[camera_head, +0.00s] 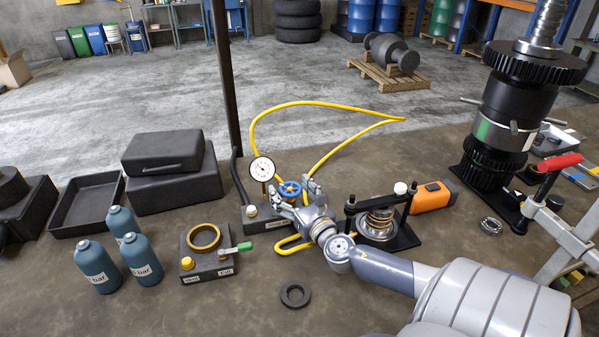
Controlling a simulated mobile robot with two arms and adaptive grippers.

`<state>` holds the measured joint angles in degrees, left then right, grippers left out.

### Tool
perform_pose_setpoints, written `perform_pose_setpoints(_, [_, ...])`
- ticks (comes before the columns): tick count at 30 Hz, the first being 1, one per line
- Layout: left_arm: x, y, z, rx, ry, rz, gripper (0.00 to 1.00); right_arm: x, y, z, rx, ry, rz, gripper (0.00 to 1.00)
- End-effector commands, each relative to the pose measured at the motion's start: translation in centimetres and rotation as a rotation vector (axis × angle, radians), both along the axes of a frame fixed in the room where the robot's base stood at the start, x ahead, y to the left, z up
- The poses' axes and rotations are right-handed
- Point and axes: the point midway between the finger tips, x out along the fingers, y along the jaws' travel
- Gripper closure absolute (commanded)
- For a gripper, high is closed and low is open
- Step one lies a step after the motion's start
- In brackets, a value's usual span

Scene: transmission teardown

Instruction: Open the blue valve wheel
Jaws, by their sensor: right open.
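The blue valve wheel (289,187) sits on a dark block (250,219) near the middle of the bench, beside a round white pressure gauge (262,169). My right gripper (293,198) reaches in from the right, right at the wheel. Its jaws are open, one finger at the wheel's lower left and one at its right. Whether the fingers touch the wheel is too small to tell. Part of the wheel's lower side and the block is hidden behind the gripper. My left gripper is not in view.
A yellow hose (330,103) loops behind and under the block. A dark upright post (224,80) stands close at left. A black press frame (402,233) and an orange tool (431,198) lie right. Several teal bottles (97,268) and a dark ring (295,294) are nearer.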

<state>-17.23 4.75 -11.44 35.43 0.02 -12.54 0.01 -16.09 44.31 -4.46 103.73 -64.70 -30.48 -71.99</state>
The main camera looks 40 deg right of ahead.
Motion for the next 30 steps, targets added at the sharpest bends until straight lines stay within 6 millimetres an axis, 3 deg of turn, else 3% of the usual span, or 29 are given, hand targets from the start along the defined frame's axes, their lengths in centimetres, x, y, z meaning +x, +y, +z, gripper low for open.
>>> perform_pose_setpoints(21, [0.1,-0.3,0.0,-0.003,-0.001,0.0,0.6,-9.7,2.8,-0.2,0.002,0.005,-0.001,0.27])
perform_pose_setpoints(30, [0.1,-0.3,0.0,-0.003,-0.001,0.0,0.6,-11.2,3.3,-0.1,0.0,0.001,0.0,0.27])
